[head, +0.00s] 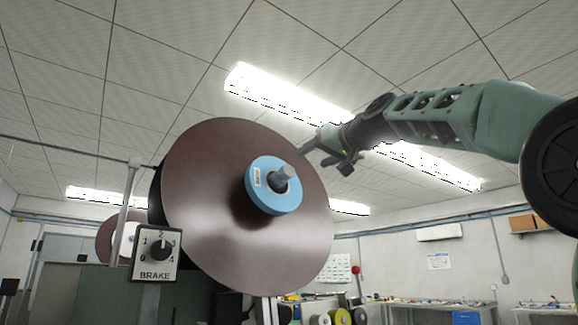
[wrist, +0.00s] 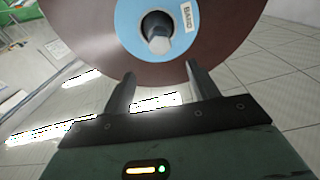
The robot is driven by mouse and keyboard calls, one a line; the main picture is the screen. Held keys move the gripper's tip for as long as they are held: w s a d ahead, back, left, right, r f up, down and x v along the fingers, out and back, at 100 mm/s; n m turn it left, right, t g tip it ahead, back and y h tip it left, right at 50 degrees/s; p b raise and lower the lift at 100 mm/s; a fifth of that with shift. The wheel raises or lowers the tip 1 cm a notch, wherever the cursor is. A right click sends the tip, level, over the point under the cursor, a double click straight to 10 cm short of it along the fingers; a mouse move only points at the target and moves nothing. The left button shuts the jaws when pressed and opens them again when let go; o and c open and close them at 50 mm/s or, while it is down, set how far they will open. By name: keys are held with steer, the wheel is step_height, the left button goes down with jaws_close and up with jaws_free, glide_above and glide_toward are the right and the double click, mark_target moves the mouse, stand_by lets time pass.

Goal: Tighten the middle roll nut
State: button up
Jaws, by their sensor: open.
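A large brown disc-shaped roll (head: 205,180) stands face-on in the head view, with a blue core ring (head: 262,204) bearing a white label. A grey nut (head: 279,181) sticks out of the core's centre. It also shows in the wrist view (wrist: 158,42), beyond the fingertips and roughly between them. My gripper (head: 322,159) is open and empty, up and to the right of the nut in the head view. In the wrist view both fingers of my gripper (wrist: 160,72) point toward the blue core, apart from the nut. The shaft behind the roll is hidden.
A brake dial box (head: 156,254) on a post stands at the roll's lower left. Another brown roll (head: 106,240) is partly visible behind at the left. Benches (head: 440,304) with small items line the back right wall. The space around my gripper looks clear.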

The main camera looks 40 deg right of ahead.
mark_target(290, 170)
steer(key=w+p, duration=0.4)
steer(key=w, duration=0.6)
steer(key=shift+w+r, duration=0.1)
steer(key=shift+w, duration=0.7)
steer(key=c, duration=1)
